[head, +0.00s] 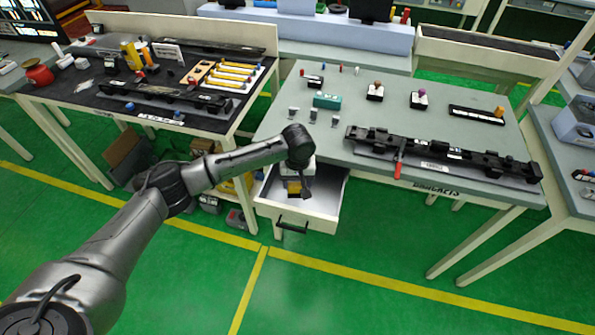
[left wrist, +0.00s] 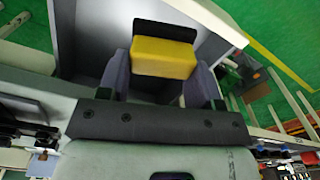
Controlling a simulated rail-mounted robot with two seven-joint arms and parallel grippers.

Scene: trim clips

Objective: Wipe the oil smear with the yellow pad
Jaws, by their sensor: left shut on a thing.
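The yellow pad (left wrist: 163,57), with a black backing on its far side, sits between the fingers of my left gripper (left wrist: 159,68) in the left wrist view. The gripper is shut on it. In the head view the pad (head: 293,187) shows as a small yellow patch below my left gripper (head: 297,182), inside or just above the open drawer (head: 325,196). The wrist partly hides it. I cannot make out an oil smear in either view. My right gripper is not in view.
The drawer's walls stand close around the gripper, under the grey table (head: 330,150). On that table are a long black trim part (head: 440,155), a red-handled tool (head: 398,160), a teal box (head: 327,101) and several small clips. A dark bench (head: 100,90) stands left.

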